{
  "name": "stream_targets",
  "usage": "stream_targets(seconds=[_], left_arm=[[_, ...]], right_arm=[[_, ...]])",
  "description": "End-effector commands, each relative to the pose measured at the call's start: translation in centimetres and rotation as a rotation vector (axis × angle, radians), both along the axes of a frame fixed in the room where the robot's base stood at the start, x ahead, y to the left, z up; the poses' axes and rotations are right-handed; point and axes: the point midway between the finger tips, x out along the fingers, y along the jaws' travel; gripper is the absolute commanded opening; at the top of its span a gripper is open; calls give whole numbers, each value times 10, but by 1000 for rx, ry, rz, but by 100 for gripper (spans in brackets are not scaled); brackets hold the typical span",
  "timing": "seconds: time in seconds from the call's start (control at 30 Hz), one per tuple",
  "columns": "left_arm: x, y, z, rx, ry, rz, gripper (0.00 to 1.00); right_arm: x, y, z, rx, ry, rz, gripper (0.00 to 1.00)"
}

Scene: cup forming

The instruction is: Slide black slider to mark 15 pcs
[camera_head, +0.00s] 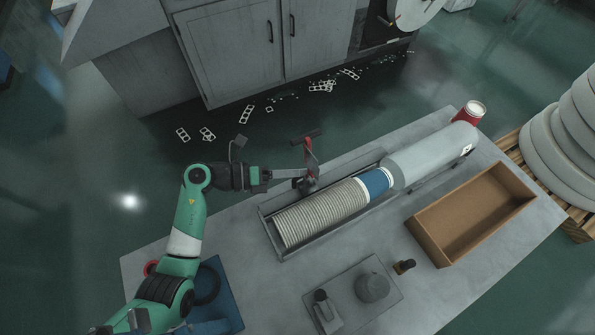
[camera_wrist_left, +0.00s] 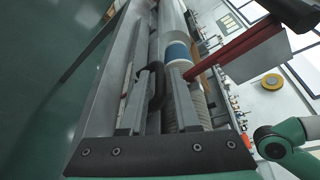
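My left gripper (camera_head: 300,183) is at the far side of the long tray (camera_head: 262,217), beside the stack of pale cups (camera_head: 318,212). In the left wrist view its two grey fingers (camera_wrist_left: 157,100) are apart, with a black curved piece (camera_wrist_left: 157,84), seemingly the black slider, between them. I cannot tell whether both fingers touch it. A blue-banded cup (camera_head: 377,182) sits at the stack's right end, against a grey cylinder (camera_head: 430,155). The 15 pcs mark cannot be read. My right gripper is not in view.
A red-handled part with a dark crossbar (camera_head: 306,135) rises by the gripper. An open brown box (camera_head: 470,214) stands on the right of the table. A small tray (camera_head: 350,296) with a grey round item and a small tool lies in front.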

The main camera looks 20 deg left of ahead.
Motion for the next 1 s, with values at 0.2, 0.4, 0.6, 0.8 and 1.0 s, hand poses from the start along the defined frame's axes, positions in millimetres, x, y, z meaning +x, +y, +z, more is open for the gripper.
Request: stream_targets(seconds=[0.2,0.4,0.6,0.8,1.0], left_arm=[[0,0,0,0,0,-1,30],[-8,14,5,1,-1,4,30],[-34,50,15,1,-1,6,30],[-57,83,22,0,0,5,30],[-66,93,25,1,0,1,30]], right_arm=[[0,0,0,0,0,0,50],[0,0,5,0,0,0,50],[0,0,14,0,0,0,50],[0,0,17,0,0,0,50],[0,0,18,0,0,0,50]])
